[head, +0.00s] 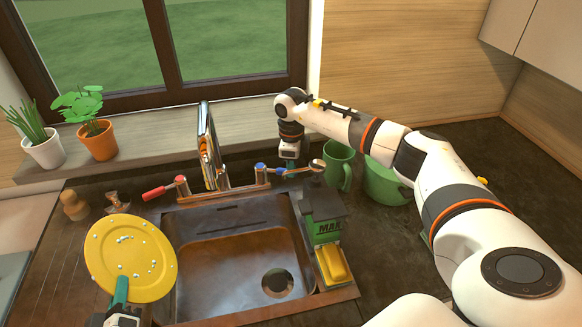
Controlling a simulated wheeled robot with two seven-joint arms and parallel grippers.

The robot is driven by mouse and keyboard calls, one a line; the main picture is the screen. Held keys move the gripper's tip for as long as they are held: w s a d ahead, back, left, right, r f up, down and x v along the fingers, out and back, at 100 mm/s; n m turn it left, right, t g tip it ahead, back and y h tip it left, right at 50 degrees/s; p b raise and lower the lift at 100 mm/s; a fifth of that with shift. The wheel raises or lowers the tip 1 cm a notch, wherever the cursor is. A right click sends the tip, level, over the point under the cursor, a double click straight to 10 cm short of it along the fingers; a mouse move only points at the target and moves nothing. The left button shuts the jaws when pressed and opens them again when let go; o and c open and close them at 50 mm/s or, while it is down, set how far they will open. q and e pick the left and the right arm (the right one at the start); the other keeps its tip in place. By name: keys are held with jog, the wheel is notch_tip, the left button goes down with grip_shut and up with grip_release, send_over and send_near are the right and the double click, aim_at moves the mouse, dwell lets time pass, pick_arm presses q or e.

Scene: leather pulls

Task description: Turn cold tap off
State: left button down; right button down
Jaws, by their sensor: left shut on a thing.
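The tap has an upright metal spout (207,150) on a copper-coloured base behind the sink. Its cold lever with a blue collar (270,170) points right and ends in a round wooden knob (317,165). The hot lever with a red grip (158,192) points left. My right gripper (291,166) points down at the cold lever, beside the knob. Its fingertips are mostly hidden, and I cannot tell whether they touch the lever. My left gripper (121,292) is shut on the rim of a yellow plate (133,256) with droplets, held at the sink's left.
The sink (185,215) looks empty. A green box (322,228) and a yellow sponge (334,266) stand on its right edge. Two green mugs (338,166) (388,186) are right of my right gripper. Potted plants (97,140) (43,148) stand on the sill.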

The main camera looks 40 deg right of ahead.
pick_arm(q)
jog(key=shift+r, duration=0.1)
pick_arm(e)
jog(key=shift+r, duration=0.1)
jog(key=c, duration=1.4)
grip_release()
